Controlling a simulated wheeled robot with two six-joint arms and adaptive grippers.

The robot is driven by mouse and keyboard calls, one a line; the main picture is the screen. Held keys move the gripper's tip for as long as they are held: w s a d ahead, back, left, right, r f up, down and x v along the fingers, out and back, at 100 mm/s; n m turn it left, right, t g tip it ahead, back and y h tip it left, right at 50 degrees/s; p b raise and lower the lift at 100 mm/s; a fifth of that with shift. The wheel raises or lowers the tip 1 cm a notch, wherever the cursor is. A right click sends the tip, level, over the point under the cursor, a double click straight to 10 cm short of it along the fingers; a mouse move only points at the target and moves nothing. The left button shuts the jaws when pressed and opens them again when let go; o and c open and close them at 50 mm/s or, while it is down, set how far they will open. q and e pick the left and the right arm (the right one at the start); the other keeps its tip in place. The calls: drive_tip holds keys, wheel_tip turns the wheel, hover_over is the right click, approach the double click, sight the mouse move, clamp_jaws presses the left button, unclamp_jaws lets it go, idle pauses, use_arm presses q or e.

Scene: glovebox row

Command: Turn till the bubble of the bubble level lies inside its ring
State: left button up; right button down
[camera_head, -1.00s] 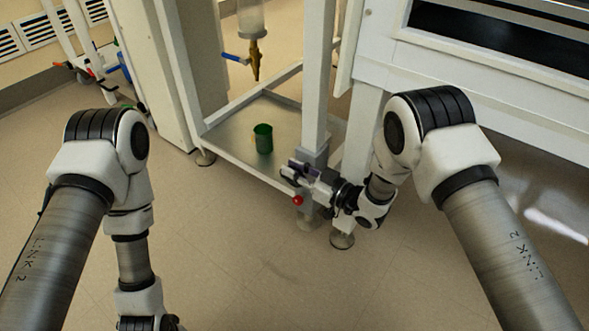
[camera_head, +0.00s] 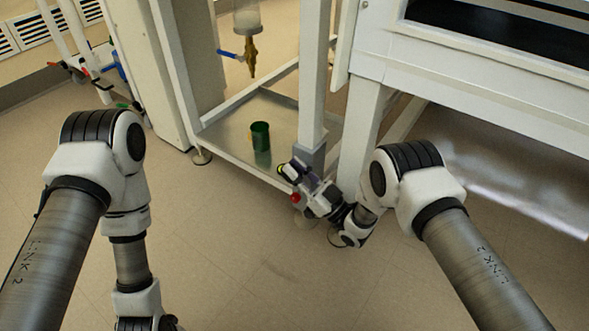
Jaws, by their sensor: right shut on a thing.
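A small yellow-green round thing (camera_head: 281,169) shows at the tip of my right gripper, by the near corner of the white frame. It may be the bubble level, but it is too small to make out a bubble or ring. My right gripper (camera_head: 293,172) is at the grey lower end (camera_head: 312,157) of the frame's post, shut on a small part that its fingers mostly hide. A red knob (camera_head: 296,197) shows just below the fingers. My left arm hangs at the left, and its gripper lies beyond the lower edge of the picture.
A green cup (camera_head: 260,136) stands on the frame's metal shelf (camera_head: 225,135). A brass nozzle with a blue lever (camera_head: 228,54) hangs above the shelf. A white cabinet (camera_head: 470,85) stands at the right. The floor (camera_head: 260,270) in front is clear.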

use_arm(q)
drive_tip(key=shift+f, duration=0.1)
use_arm(e)
drive_tip(key=shift+s+f+t+y, duration=0.1)
drive_tip(key=shift+t+y, duration=0.2)
drive_tip(key=shift+y, duration=0.2)
drive_tip(key=c, duration=1.4)
unclamp_jaws()
drive_tip(key=shift+o, duration=0.2)
